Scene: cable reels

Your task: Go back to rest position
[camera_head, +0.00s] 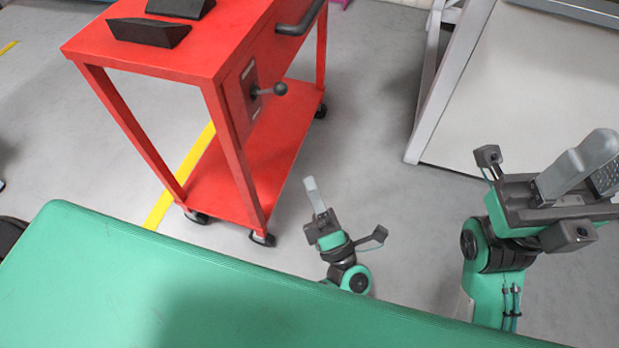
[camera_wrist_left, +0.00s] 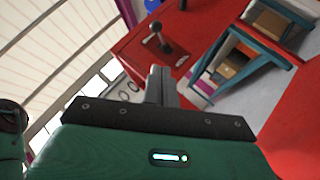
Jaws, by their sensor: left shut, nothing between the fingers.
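My left gripper (camera_head: 312,188) is in the middle of the head view, right of a red trolley and apart from it. Its grey fingers are together and hold nothing. In the left wrist view the shut fingers (camera_wrist_left: 159,84) point towards a red surface. My right gripper (camera_head: 590,165) is at the right edge of the head view, partly cut off. Its fingers look apart, with a ridged inner pad showing, and I see nothing between them.
The red trolley (camera_head: 245,170) stands left of my left gripper. It carries black wedge blocks (camera_head: 150,32) on top and a black knob lever (camera_head: 272,90) on its side. A grey-framed panel (camera_head: 540,90) stands at the back right. Grey floor (camera_head: 365,130) is clear between them.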

